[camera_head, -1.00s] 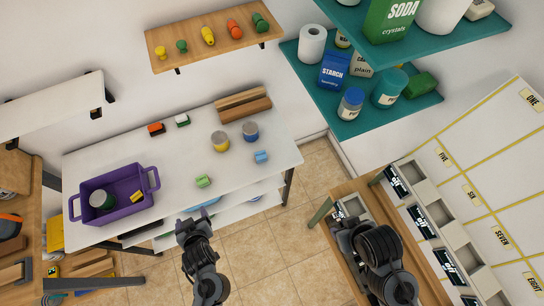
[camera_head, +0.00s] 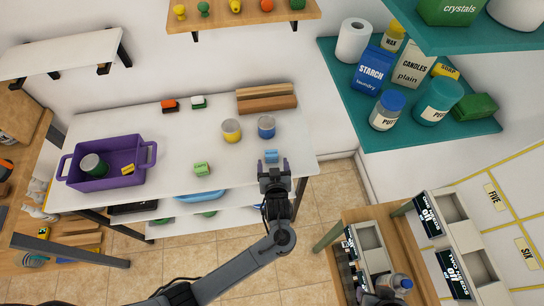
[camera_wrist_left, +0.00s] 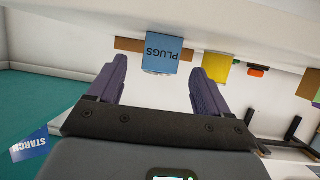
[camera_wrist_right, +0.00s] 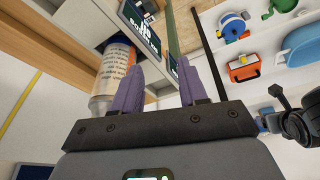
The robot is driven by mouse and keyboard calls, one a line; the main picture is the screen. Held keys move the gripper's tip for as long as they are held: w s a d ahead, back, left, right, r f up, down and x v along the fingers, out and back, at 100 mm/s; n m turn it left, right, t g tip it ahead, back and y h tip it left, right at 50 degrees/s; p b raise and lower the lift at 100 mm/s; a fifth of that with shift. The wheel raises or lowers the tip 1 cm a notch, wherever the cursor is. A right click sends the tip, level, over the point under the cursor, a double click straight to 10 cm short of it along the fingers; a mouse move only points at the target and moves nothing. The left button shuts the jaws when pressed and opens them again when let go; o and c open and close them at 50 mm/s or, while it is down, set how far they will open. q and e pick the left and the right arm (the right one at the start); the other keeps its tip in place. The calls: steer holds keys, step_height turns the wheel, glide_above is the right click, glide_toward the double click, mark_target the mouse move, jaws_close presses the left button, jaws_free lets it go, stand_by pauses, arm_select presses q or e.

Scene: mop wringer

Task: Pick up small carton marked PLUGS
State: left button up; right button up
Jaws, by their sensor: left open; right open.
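The small blue carton marked PLUGS (camera_head: 271,155) stands at the front edge of the white table, toward its right end. In the left wrist view the carton (camera_wrist_left: 163,54) shows its lettering upside down, framed between the two fingertips. My left gripper (camera_head: 273,170) is open and empty, just in front of the carton and apart from it. My right gripper (camera_wrist_right: 160,72) is open; in its wrist view an orange-and-white labelled bottle (camera_wrist_right: 113,65) is beside its left finger. In the head view the right gripper sits low at the right.
On the table are a yellow tin (camera_head: 231,131), a blue tin (camera_head: 266,127), a green carton (camera_head: 202,169), wooden blocks (camera_head: 266,99) and a purple basket (camera_head: 70,177). A teal shelf (camera_head: 403,140) with packets and jars is at the upper right.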

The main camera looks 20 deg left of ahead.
mark_target(272, 158)
arm_select(q)
steer(key=shift+x, duration=3.15)
steer(key=shift+r, duration=0.15)
steer(key=c, duration=1)
steer(key=shift+r, duration=0.1)
steer(key=shift+c, duration=0.2)
